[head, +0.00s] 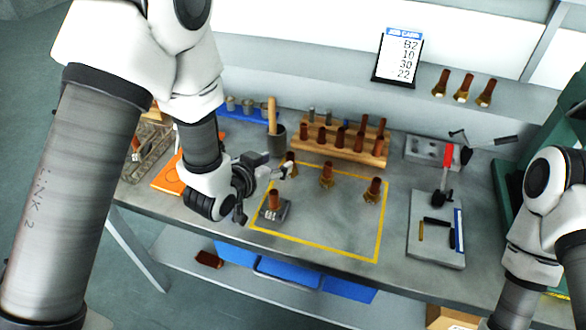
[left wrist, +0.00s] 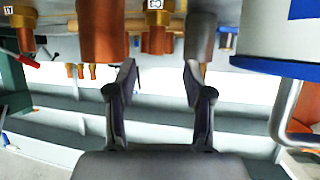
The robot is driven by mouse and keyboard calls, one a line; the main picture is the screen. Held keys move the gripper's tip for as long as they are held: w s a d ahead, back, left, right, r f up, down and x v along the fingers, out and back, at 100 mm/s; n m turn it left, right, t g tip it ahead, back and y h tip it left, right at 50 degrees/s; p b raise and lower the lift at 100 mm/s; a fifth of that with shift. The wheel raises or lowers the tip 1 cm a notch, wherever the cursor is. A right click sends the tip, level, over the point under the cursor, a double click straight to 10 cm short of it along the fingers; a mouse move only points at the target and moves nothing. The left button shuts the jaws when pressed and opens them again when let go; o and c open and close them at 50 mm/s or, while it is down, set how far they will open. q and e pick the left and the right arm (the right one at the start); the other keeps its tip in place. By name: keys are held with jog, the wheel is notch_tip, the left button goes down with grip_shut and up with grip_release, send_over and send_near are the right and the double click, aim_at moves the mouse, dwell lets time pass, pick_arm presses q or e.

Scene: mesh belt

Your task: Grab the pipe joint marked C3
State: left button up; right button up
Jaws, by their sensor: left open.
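My left gripper (head: 265,192) is open and empty above the left part of the yellow-outlined area. In the left wrist view its two fingers (left wrist: 160,75) stand apart. That view looks upside down. Between and beyond the fingers is a copper-and-brass pipe joint (left wrist: 156,36) with a small tag that seems to read C3 inverted. Another joint (left wrist: 18,30) at the left edge has a different tag. In the head view, joints stand at the middle (head: 327,173), right (head: 373,189) and beside the fingers (head: 290,160); their marks are unreadable. My right gripper is out of view.
A joint stands in a grey block (head: 274,210) close below my left gripper. A tool tray (head: 437,248) lies right. The yellow area's front middle is clear.

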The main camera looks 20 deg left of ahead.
aim_at(289, 155)
pick_arm(q)
jog(key=w, duration=0.1)
jog(key=w+d+f+p, duration=0.1)
jog(key=w, duration=0.1)
jog(key=w+d+p, duration=0.1)
jog(key=w, duration=0.1)
jog(key=shift+f, duration=0.25)
jog(key=shift+w+f, duration=0.2)
jog(key=shift+a+f, duration=0.1)
jog(key=shift+a, duration=0.1)
jog(key=shift+d, duration=0.1)
grip_shut()
